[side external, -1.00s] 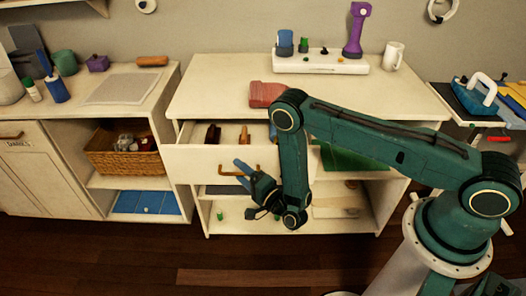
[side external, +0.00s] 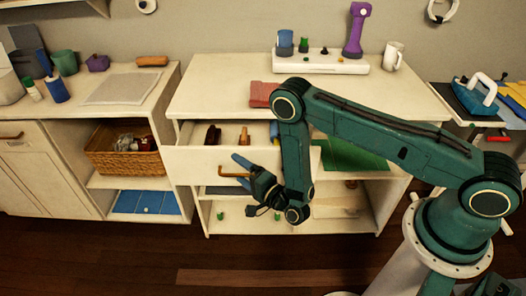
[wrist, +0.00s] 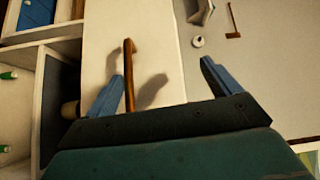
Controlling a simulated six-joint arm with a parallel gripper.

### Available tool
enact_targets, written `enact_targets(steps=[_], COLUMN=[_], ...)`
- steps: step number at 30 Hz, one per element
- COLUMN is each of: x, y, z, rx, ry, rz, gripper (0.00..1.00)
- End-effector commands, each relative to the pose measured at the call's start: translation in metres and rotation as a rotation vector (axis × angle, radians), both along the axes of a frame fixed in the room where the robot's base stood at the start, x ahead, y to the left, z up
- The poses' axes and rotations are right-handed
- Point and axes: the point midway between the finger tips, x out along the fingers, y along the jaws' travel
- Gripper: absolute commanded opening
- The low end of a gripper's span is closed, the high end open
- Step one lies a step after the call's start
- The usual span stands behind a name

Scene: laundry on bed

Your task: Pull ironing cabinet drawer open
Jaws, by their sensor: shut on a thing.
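The ironing cabinet (side external: 210,95) stands at centre, and its drawer (side external: 190,163) is partly open, with its inside showing from above. The drawer's brass-brown handle (side external: 232,174) is on its front face. In the wrist view the handle (wrist: 129,75) lies between the fingers of my gripper (wrist: 162,75), close to the left finger. The exact contact is hard to see. My forearm hides the drawer's right part.
Brown items (side external: 212,134) and a blue item lie inside the drawer. Open shelves lie below the drawer. The wooden floor in front is clear.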

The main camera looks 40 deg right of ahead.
Motion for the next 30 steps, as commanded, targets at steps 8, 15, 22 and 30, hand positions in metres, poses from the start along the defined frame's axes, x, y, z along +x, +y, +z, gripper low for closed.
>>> enact_targets(steps=[8,15,22,30], x=[0.004,0.005,0.005,0.003], y=[-0.003,-0.003,-0.003,-0.002], z=[0.039,0.086,0.133,0.177], rx=[-0.005,-0.002,0.003,0.003], ry=[-0.043,-0.048,-0.046,-0.035], rz=[-0.016,-0.017,-0.017,-0.013], gripper=[0.73,0.73,0.33,0.33])
